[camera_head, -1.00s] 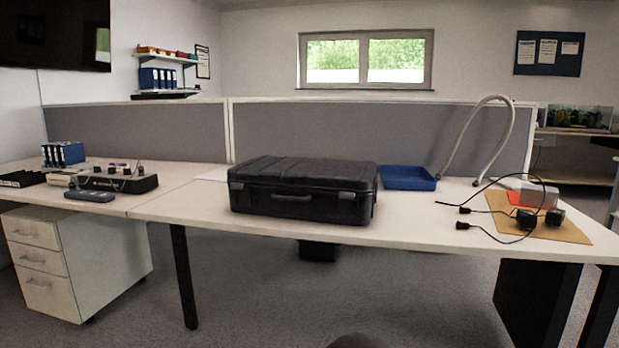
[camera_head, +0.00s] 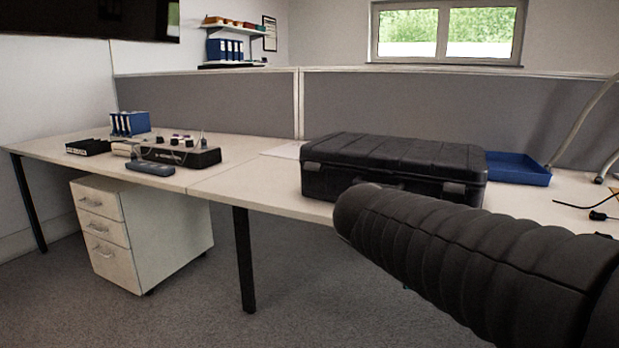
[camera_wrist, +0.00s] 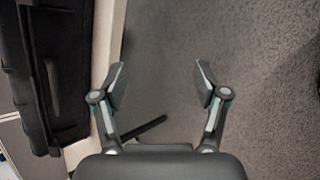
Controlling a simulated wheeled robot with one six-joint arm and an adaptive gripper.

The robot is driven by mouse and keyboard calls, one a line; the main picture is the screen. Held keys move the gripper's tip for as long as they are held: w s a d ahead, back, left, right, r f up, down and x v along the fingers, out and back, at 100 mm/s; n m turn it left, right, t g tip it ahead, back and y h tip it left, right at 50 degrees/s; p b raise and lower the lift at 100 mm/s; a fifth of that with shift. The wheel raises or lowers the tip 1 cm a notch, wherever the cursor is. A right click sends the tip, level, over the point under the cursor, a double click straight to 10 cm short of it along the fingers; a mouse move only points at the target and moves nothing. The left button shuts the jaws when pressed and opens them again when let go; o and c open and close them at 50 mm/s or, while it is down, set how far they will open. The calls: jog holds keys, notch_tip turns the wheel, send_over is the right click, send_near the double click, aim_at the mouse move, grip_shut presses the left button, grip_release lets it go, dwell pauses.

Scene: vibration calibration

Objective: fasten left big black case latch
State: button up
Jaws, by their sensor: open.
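The big black case (camera_head: 395,152) lies shut on the desk in the head view. Its left latch (camera_head: 312,167) shows as a small grey piece at the left of the front face; whether it is fastened is too small to tell. The right latch (camera_head: 453,188) shows near the right front corner. My dark sleeved arm hides part of the lower front. In the wrist view the case (camera_wrist: 40,70) runs along the left edge. My gripper (camera_wrist: 161,80) is open and empty, to the right of the case and past the desk edge, over the floor.
The desk (camera_head: 245,190) is clear left of the case, up to a black device (camera_head: 180,155) with knobs. A blue tray (camera_head: 518,168) sits right of the case. A white drawer unit (camera_head: 140,235) stands under the desk. Grey carpet is open in front.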

jog(key=w+a+r+n+t+h+b, duration=0.2)
jog(key=w+a+r+n+t, duration=0.2)
jog(key=w+a+n, duration=0.6)
jog(key=n+t+y, duration=0.1)
jog(key=n+t, duration=0.4)
jog(key=n, duration=0.1)
send_near(311, 169)
jog(key=shift+m, duration=0.3)
jog(key=x, duration=0.8)
jog(key=shift+w+d, duration=0.15)
jog(key=shift+w, duration=0.2)
jog(key=c, duration=1.2)
jog(key=shift+o, duration=0.2)
